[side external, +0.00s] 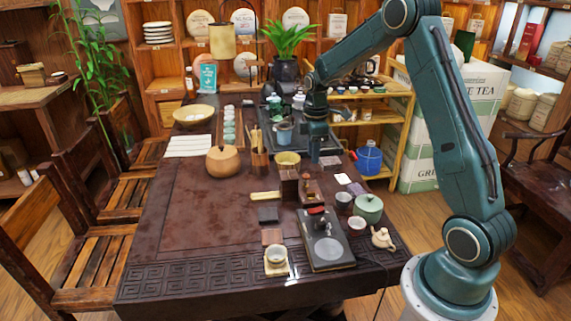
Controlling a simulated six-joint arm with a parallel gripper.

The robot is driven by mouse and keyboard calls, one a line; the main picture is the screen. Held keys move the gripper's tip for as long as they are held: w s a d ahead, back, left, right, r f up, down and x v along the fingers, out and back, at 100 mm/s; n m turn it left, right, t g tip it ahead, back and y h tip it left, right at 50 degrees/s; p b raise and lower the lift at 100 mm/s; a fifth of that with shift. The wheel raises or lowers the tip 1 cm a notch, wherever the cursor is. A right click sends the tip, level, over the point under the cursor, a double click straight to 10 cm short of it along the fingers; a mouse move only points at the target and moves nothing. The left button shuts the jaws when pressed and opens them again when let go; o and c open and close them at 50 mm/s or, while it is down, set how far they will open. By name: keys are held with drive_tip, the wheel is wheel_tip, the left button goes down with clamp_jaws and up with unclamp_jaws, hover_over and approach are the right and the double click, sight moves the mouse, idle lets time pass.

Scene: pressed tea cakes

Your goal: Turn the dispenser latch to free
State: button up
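A small dark wooden block-like unit (290,188), likely the dispenser, stands near the middle right of the table. Small reddish-brown parts (308,187) show at its right side. They are too small to tell which is the latch or how it is turned. My gripper (316,158) points down above the table, behind the wooden unit in this view and apart from it. Its fingers are dark and small, so I cannot tell whether they are open or shut. Nothing held in them can be made out.
A black device with a round plate (327,249) lies in front of the unit. A green lidded pot (368,208), cups and a small figurine (382,238) stand to the right. A round wooden jar (222,161) stands behind left. The table's left front (190,225) is clear.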

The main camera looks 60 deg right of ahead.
sight(311, 195)
wheel_tip(311, 195, down, 14)
drive_tip(key=shift+r, duration=0.15)
idle(0.7)
drive_tip(key=shift+c, duration=0.4)
clamp_jaws()
